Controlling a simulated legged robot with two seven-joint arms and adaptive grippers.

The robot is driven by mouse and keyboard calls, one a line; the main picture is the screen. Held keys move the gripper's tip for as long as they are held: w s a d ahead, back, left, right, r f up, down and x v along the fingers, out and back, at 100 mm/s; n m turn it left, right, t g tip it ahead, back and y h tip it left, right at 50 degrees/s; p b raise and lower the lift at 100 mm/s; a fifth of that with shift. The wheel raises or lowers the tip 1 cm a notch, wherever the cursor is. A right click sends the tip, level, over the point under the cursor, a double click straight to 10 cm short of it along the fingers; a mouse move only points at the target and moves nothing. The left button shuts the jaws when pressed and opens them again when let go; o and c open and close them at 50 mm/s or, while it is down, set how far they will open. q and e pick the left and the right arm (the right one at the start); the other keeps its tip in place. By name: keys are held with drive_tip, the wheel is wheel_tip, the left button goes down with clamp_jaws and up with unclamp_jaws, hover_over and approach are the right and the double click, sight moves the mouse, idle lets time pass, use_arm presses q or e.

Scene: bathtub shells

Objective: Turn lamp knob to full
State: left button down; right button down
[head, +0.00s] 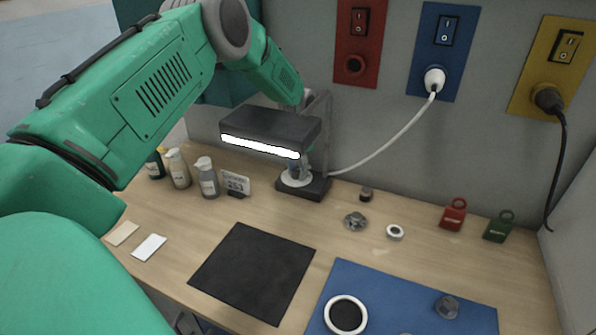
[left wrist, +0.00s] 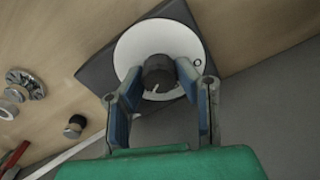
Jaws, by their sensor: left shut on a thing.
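The desk lamp has a black head (head: 270,122) with a bright white lit strip along its front edge. Its dark base (head: 318,188) stands at the back of the table. On the base is a round white dial plate (left wrist: 186,42) with a small ring mark near its edge. A dark round knob (left wrist: 158,72) with a light pointer line sits at the plate's middle. My left gripper (left wrist: 160,80) has its blue fingers on both sides of the knob, shut on it. My right gripper is not in view.
A white cord runs from the lamp to a plug (head: 434,78) on the blue wall plate. Bottles (head: 208,180) and a number sign (head: 236,183) stand left of the lamp. A black mat (head: 252,270) and blue mat (head: 390,290) lie in front; small parts lie to the right.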

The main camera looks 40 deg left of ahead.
sight(296, 169)
use_arm(q)
drive_tip(key=shift+w+a+r, duration=0.15)
drive_tip(key=shift+w+r, duration=0.1)
drive_tip(key=shift+r, duration=0.05)
drive_tip(key=c, duration=1.3)
unclamp_jaws()
drive_tip(key=shift+c, duration=0.2)
drive_tip(key=shift+o, duration=0.7)
drive_tip(key=shift+s+f, duration=0.1)
drive_tip(key=shift+s, duration=0.15)
wheel_tip(296, 169, up, 12)
drive_tip(key=shift+f, duration=0.1)
